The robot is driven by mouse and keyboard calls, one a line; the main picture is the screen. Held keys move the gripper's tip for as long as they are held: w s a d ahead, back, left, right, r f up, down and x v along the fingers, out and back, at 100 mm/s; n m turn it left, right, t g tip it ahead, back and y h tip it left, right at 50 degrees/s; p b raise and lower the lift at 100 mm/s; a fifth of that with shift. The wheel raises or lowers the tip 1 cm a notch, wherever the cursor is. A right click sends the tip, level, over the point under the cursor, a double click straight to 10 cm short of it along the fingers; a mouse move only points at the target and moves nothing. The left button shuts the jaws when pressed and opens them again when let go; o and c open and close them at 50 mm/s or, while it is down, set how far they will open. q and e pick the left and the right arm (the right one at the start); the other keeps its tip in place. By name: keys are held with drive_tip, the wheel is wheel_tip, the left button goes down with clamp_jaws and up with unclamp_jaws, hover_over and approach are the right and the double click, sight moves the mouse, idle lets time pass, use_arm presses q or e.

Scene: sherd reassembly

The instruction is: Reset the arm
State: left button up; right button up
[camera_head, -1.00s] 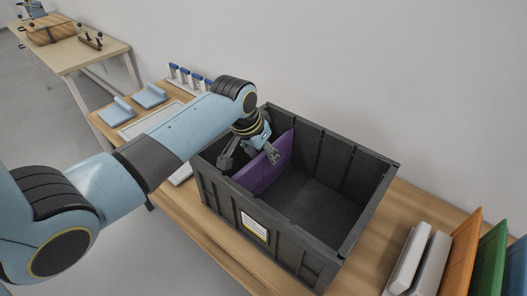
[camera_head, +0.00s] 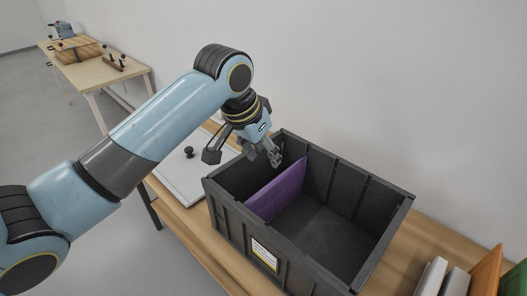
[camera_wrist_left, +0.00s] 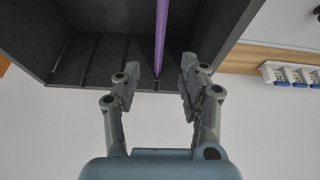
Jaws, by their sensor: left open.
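My left arm comes in from the left in the head view, and its gripper (camera_head: 262,153) is over the left back part of the dark crate (camera_head: 236,233). The gripper is open and holds nothing. A purple panel (camera_head: 277,190) stands upright inside the crate, across it. In the left wrist view, the open fingers (camera_wrist_left: 157,80) point toward the crate (camera_wrist_left: 95,45). The purple panel (camera_wrist_left: 161,32) shows edge-on there, in line with the gap between the fingers and apart from them. My right gripper is not in view.
Orange (camera_head: 487,272) and green (camera_head: 514,279) panels stand at the right end of the table, beside pale pieces (camera_head: 431,277). A white board with a black knob (camera_head: 189,152) lies left of the crate. Another table (camera_head: 92,72) is at the far left. A wall is behind.

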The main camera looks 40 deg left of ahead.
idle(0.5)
use_arm(q)
drive_tip(key=s, duration=0.3)
drive_tip(key=s+d+f, duration=0.1)
drive_tip(key=s, duration=0.2)
drive_tip(key=s+d, duration=0.1)
drive_tip(key=s, duration=0.2)
drive_tip(key=shift+s+d+f, duration=0.1)
drive_tip(key=shift+d+f, duration=0.15)
drive_tip(key=shift+f, duration=0.05)
drive_tip(key=s+d+r+y, duration=0.1)
drive_tip(key=s+r, duration=0.1)
drive_tip(key=s, duration=1.1)
wheel_tip(320, 180, down, 36)
drive_tip(key=s+a+f+g+b, duration=0.1)
drive_tip(key=s+a+g+b, duration=0.1)
drive_tip(key=b, duration=0.7)
drive_tip(key=s+a+f+g+b, duration=0.1)
drive_tip(key=s+f+b, duration=0.5)
drive_tip(key=s+f, duration=1.2)
wheel_tip(320, 180, down, 2)
drive_tip(key=shift+a+f, duration=0.1)
drive_tip(key=shift+a, duration=0.05)
